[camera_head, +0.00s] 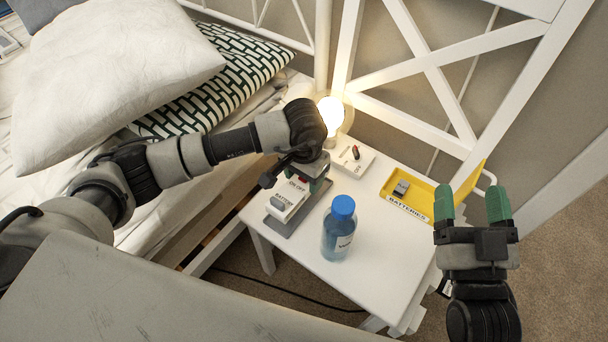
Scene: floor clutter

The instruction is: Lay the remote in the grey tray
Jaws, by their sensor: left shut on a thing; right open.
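The white remote (297,190), marked "ON/OFF" and "BATTERY", is at the left side of the white bedside table (373,250). My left gripper (314,184) is shut on its far end, and the arm hides part of that end. The remote is over the grey tray (290,226), a flat tray whose near and right edges show beneath it. I cannot tell whether the remote touches the tray. A small grey part shows on the near end of the remote. My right gripper (473,206) is open and empty, with green fingertips, at the right front of the table.
A clear blue bottle (338,240) with a blue cap stands right of the grey tray. A yellow tray (424,193) labelled "BATTERIES" holds a small grey item (401,188). A white box (351,163) with a switch and a lit lamp (330,115) are at the back.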

